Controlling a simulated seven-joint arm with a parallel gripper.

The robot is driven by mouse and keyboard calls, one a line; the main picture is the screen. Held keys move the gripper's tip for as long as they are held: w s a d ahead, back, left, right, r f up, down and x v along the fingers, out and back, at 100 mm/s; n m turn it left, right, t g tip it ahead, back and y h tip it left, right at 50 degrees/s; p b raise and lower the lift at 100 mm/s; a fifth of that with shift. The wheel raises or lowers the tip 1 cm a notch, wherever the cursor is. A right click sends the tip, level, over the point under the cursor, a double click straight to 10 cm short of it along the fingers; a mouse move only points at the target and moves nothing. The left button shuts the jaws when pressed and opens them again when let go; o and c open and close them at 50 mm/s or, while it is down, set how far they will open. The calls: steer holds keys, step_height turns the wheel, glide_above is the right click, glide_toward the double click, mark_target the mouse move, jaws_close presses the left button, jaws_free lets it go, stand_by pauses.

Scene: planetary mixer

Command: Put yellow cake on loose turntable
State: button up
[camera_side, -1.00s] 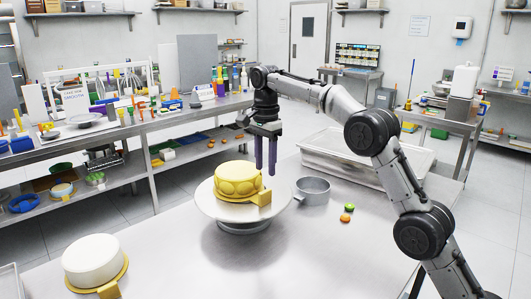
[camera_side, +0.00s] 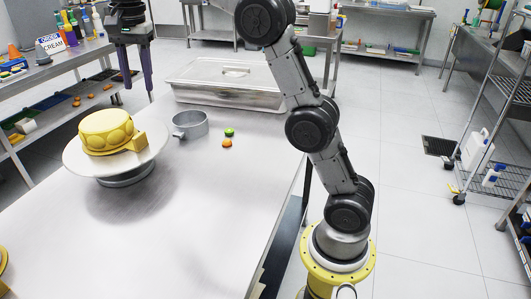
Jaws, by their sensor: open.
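The yellow cake (camera_side: 106,129) sits upright on the white round turntable (camera_side: 82,164), on a gold board with a block-like tab (camera_side: 137,141) at its right. The turntable stands on the steel table on a dark-grey base. My gripper (camera_side: 137,84) is open and empty, with its purple fingers pointing down above and behind the cake's right side. It is apart from the cake. At the left edge, part of a gold cake board (camera_side: 3,260) shows; what it carries is cut off.
A grey round pan (camera_side: 190,124) stands right of the turntable, with a green macaron (camera_side: 229,132) and an orange macaron (camera_side: 227,143) beside it. A large lidded steel pan (camera_side: 228,84) lies at the back. The table (camera_side: 190,220) is clear in front.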

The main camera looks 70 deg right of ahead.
steer(key=s+a+n+t, duration=0.2)
steer(key=s+n, duration=0.5)
steer(key=s, duration=0.9)
steer(key=s+f+n+t, duration=0.1)
steer(key=s+f+n, duration=0.2)
steer(key=s+f, duration=0.2)
steer(key=s+a+f+n+t, duration=0.1)
steer(key=s+f+n, duration=0.3)
steer(key=s, duration=0.7)
step_height(320, 180, down, 3)
steer(key=shift+r, duration=0.2)
